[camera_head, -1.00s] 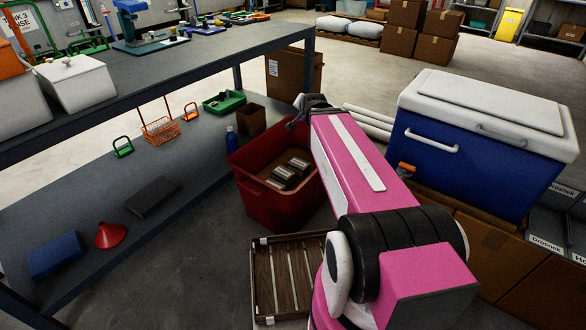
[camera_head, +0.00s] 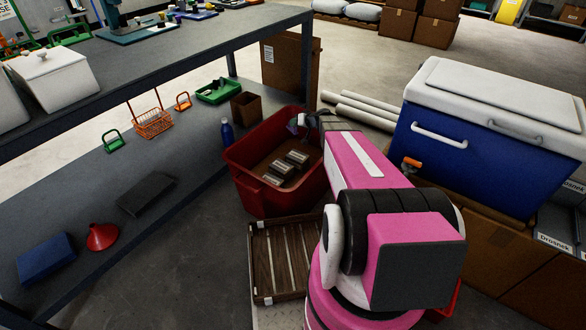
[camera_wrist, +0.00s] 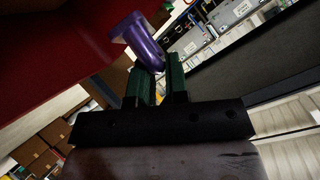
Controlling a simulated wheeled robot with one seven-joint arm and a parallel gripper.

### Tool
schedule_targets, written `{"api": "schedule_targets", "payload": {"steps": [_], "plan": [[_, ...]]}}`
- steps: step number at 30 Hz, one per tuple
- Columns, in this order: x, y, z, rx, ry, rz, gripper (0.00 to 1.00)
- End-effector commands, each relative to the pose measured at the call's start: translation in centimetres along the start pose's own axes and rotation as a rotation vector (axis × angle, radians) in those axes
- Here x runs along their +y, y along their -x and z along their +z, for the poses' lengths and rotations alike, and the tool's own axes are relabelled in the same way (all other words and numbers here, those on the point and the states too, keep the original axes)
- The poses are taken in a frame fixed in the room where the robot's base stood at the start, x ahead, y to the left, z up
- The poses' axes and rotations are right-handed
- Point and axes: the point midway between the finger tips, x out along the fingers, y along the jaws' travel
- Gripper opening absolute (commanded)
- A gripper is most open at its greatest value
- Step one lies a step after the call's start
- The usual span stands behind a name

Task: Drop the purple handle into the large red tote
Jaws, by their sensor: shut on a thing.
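The purple handle (camera_wrist: 143,42) is between the green fingers of my gripper (camera_wrist: 158,85) in the wrist view, sticking out past the fingertips. In the head view a small bit of purple (camera_head: 292,126) shows at the end of my arm. The large red tote (camera_head: 262,198) stands on the floor beside the shelving. My gripper is over the tote's far part, near its back rim, and my arm hides part of the tote's right side. In the wrist view a red surface (camera_wrist: 50,45), apparently the tote's wall, fills the upper left.
Several small boxes (camera_head: 287,167) lie in the tote. A wooden slatted crate (camera_head: 262,275) is in front of it. A blue cooler (camera_head: 455,150) with a white lid stands to the right. A grey shelf unit (camera_head: 85,225) runs along the left, with a blue bottle (camera_head: 227,134) near the tote.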

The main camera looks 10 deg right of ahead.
Motion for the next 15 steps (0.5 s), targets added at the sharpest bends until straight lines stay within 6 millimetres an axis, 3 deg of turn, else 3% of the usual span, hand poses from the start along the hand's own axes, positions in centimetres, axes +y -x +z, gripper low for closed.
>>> {"api": "schedule_targets", "payload": {"steps": [2,15], "plan": [[1.0,-0.8,0.2,-0.014,0.012,-0.017,0.0],[2.5,-2.2,2.1,-0.023,0.02,-0.026,0.0]]}}
